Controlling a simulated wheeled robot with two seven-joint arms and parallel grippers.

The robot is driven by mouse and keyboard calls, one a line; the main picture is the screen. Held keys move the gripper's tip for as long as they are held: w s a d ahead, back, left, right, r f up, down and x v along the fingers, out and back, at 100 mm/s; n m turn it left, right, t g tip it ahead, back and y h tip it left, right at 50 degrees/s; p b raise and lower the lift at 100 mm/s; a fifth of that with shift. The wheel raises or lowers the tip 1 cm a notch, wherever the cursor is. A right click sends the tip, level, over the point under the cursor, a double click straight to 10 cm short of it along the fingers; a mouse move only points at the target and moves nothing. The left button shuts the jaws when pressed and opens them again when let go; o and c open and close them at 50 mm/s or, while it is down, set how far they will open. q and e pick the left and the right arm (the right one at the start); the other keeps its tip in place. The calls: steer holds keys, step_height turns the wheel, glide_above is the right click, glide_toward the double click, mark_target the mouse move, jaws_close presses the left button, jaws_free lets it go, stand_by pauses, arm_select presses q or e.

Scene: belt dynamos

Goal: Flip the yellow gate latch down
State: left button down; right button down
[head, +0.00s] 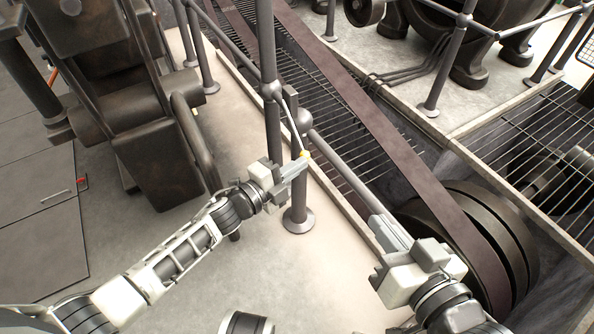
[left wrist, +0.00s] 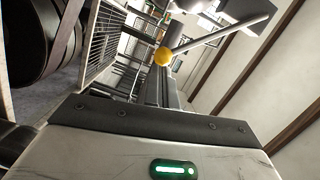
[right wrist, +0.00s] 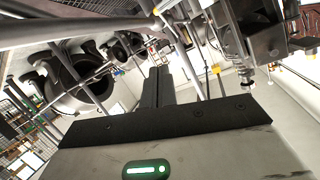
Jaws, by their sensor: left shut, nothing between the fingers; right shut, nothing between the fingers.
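The yellow gate latch shows as a yellow knob (head: 304,153) on the end of a thin grey rod at the railing post. In the left wrist view the knob (left wrist: 163,56) appears just beyond my fingertips, with its rod running up to the right. My left gripper (head: 304,163) is shut and empty, its tips very close to the knob; I cannot tell whether they touch. In the right wrist view a small yellow spot (right wrist: 215,69) shows near the post. My right gripper (head: 376,222) is shut and empty, lower right of the latch, over the rail.
A dark railing post (head: 300,190) stands beside my left gripper. A brown belt (head: 400,150) runs over a large dark pulley (head: 483,220) behind my right gripper. A heavy dark machine (head: 140,110) stands at the left. Pale floor (head: 260,270) lies open in front.

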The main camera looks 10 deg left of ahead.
arm_select(q)
steer(key=shift+w+a, duration=0.1)
steer(key=shift+w, duration=0.25)
arm_select(e)
steer(key=shift+r, duration=0.45)
arm_select(q)
steer(key=shift+r, duration=0.1)
arm_select(e)
steer(key=shift+w, duration=0.1)
